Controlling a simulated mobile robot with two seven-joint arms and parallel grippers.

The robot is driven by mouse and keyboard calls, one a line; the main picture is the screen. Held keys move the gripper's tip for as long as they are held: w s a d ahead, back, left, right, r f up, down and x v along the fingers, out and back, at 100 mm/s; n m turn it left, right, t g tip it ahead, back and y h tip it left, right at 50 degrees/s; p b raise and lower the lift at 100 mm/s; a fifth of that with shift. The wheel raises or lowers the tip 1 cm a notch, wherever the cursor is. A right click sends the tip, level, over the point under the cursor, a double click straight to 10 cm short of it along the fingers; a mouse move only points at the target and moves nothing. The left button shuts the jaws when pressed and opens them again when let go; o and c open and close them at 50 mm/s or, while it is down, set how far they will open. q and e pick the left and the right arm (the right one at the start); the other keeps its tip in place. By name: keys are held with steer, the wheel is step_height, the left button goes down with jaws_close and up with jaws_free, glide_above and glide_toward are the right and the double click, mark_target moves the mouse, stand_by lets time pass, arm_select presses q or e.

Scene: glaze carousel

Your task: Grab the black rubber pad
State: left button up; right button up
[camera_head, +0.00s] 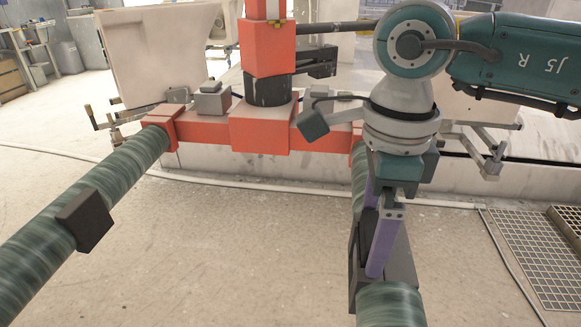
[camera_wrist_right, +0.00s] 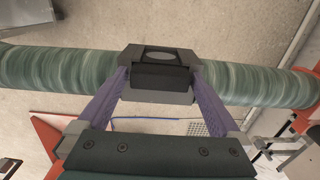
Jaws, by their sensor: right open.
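A dark, boxy black pad (camera_head: 403,262) sits on the right-hand green marbled tube, partly hidden behind my gripper in the head view. In the right wrist view it is a dark grey block with a black front (camera_wrist_right: 160,78) and an oval on top, set across the tube. My right gripper (camera_head: 372,268) is open, pointing down, with its purple fingers on either side of this block. In the wrist view the fingertips (camera_wrist_right: 159,76) lie close to its two sides; whether they touch it I cannot tell. A similar black pad (camera_head: 85,220) sits on the left-hand tube. My left gripper is not in view.
Both green tubes, left (camera_head: 115,175) and right (camera_head: 390,303), join an orange crossbar (camera_head: 205,138) with an orange post (camera_head: 267,50). A grey box (camera_head: 211,101) stands on the crossbar. The floor between the tubes is clear.

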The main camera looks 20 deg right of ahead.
steer(key=shift+c, duration=0.4)
jaws_close()
steer(key=shift+r, duration=0.1)
stand_by(0.3)
